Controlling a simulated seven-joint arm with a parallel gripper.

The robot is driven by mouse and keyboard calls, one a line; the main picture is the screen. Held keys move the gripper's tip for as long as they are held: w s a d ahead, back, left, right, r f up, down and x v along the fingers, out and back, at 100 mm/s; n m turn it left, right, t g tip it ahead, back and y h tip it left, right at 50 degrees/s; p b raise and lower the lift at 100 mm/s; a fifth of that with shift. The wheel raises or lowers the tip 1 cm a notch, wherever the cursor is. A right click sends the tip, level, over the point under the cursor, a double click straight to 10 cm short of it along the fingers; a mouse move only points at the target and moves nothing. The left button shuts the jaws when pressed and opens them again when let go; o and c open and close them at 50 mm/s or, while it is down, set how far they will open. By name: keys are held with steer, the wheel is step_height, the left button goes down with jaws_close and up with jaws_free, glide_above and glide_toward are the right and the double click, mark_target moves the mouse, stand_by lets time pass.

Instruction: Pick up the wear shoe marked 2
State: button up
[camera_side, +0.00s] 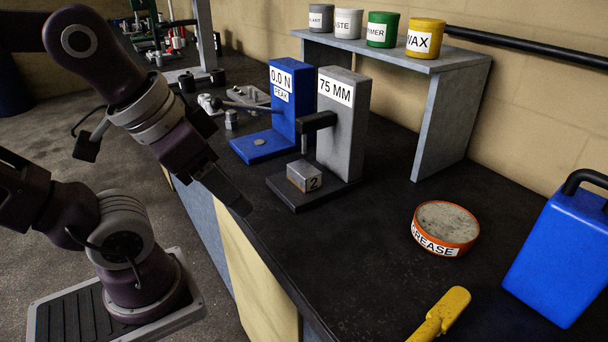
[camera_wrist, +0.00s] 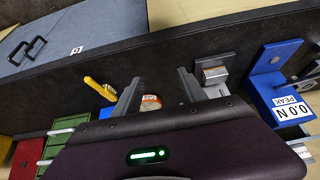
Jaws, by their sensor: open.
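The wear shoe marked 2 (camera_side: 304,177) is a small grey metal block. It sits on the dark base of the grey 75 MM gauge (camera_side: 345,115), under its black arm. In the wrist view the shoe (camera_wrist: 214,75) shows just right of the right finger. My gripper (camera_side: 238,204) is left of the shoe in the side view, near the bench's front edge, apart from it. The gripper (camera_wrist: 158,83) is open, with two separate fingers and nothing between them touching either one. The gauge's upright is largely hidden in the wrist view.
A blue 0.0 N PEAK gauge (camera_side: 285,105) stands beside the grey gauge. An orange GREASE tin (camera_side: 445,229), yellow handle (camera_side: 442,314) and blue can (camera_side: 560,252) are to the right. A grey shelf (camera_side: 450,62) holds several pots.

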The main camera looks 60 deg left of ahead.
steer(key=o, duration=0.5)
steer(key=m+g+y, duration=0.6)
steer(key=m+y, duration=0.7)
steer(key=m, duration=0.4)
glide_toward(297, 168)
steer(key=a, duration=0.1)
steer(key=a+f, duration=0.2)
steer(key=shift+w+a, duration=0.15)
steer(key=shift+w, duration=0.25)
steer(key=shift+w+a+f+m+y, duration=0.3)
steer(key=shift+w+a+f+m, duration=0.15)
steer(key=shift+a+f, duration=0.2)
steer(key=x, duration=0.6)
steer(key=shift+s+a, duration=0.25)
steer(key=shift+a, duration=0.15)
